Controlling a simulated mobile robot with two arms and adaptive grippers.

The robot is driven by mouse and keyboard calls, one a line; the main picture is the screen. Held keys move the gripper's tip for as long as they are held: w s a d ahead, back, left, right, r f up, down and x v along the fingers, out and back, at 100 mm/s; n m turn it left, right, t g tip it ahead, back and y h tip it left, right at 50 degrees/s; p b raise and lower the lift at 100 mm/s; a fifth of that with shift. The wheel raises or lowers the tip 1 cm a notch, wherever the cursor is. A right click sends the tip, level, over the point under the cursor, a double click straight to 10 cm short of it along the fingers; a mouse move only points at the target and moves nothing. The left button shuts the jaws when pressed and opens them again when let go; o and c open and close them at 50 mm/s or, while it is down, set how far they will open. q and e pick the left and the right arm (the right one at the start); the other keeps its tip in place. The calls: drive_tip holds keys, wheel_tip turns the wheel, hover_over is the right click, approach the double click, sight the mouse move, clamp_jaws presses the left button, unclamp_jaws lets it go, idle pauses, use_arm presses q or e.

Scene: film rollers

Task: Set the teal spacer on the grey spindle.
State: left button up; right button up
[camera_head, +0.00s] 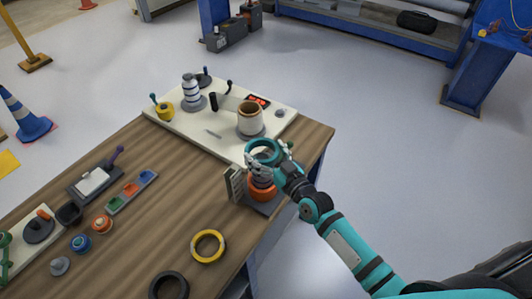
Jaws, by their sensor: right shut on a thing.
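The teal spacer (262,146) is a thick ring with an open middle. My right gripper (270,163) is shut on it, at the ring's near side. In the picture, the ring sits just above an orange roller (262,191) on a dark square base; I cannot tell whether they touch. The gripper's fingers cover the space between ring and roller. I cannot tell for sure which post is the grey spindle; any post in the orange roller is hidden. My left gripper is not in view.
A slotted upright block (235,184) stands beside the orange roller. A yellow ring (208,232) and a black ring (168,275) lie on the wooden table (180,205).

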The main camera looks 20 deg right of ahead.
sight(268, 181)
drive_tip(key=shift+f, duration=0.55)
drive_tip(key=shift+f+b, duration=0.85)
drive_tip(key=shift+b, duration=0.3)
drive_tip(key=shift+f+b, duration=1.15)
drive_tip(key=shift+f, duration=0.3)
drive_tip(key=shift+f+b, duration=2.4)
drive_tip(key=shift+f, duration=0.55)
drive_tip(key=o, duration=1)
